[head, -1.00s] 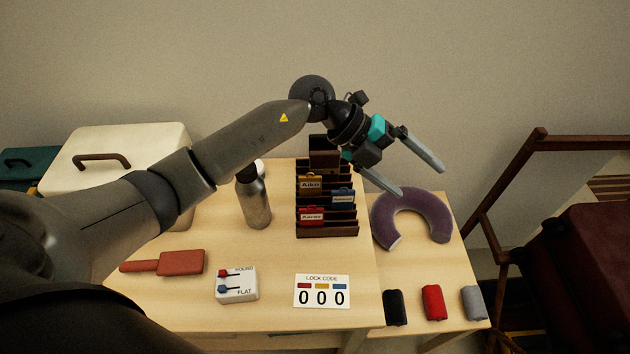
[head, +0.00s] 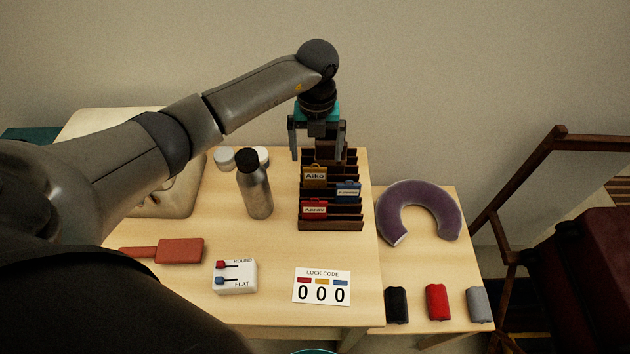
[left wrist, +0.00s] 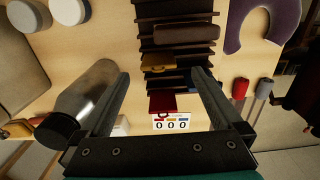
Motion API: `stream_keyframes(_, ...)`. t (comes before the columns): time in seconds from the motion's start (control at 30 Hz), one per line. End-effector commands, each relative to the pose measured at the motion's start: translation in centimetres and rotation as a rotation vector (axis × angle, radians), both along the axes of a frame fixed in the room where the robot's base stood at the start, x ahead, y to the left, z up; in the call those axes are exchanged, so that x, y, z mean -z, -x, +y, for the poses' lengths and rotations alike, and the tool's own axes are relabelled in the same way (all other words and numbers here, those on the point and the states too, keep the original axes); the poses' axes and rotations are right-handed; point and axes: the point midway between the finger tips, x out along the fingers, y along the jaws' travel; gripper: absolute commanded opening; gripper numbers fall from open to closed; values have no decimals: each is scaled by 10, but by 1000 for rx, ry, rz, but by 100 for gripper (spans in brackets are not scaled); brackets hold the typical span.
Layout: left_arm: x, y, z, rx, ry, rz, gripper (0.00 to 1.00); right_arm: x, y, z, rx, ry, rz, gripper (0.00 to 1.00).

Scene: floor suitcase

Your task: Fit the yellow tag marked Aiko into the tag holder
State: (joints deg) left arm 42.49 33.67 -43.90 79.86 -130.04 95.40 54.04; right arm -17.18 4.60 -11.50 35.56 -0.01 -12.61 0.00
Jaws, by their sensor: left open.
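The yellow tag marked Aiko (head: 314,176) stands in a slot of the dark brown stepped rack (head: 331,226). In the left wrist view the yellow tag (left wrist: 158,63) shows between the fingers. My left gripper (head: 315,155) is open and empty, above the back part of the rack and pointing down, apart from the tag. A red tag (head: 314,208) and a blue tag (head: 347,189) stand in lower rows. A plain brown piece (left wrist: 187,32) sits farther back in the rack. I cannot make out a separate tag holder. My right gripper is not in view.
A metal bottle (head: 256,192) stands left of the rack, close to the left finger in the wrist view. A purple neck pillow (head: 420,207) lies to the right. A lock code card (head: 321,288) and a switch box (head: 235,277) lie in front.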

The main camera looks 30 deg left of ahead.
Motion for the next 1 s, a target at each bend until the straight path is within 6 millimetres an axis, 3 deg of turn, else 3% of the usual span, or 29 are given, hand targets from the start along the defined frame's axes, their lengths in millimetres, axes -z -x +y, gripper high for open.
stream_keyframes(0.27, 23, 1, 0, 0, 2, 1, 100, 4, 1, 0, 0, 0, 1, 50)
stream_keyframes(0.53, 62, 4, 1, 1, 1, 0, 100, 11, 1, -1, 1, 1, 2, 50)
stream_keyframes(0.87, 67, 4, 1, 1, 2, -2, 100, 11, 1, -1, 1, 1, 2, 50)
stream_keyframes(1.0, 67, 4, 2, 1, 1, -2, 84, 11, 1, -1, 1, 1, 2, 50)
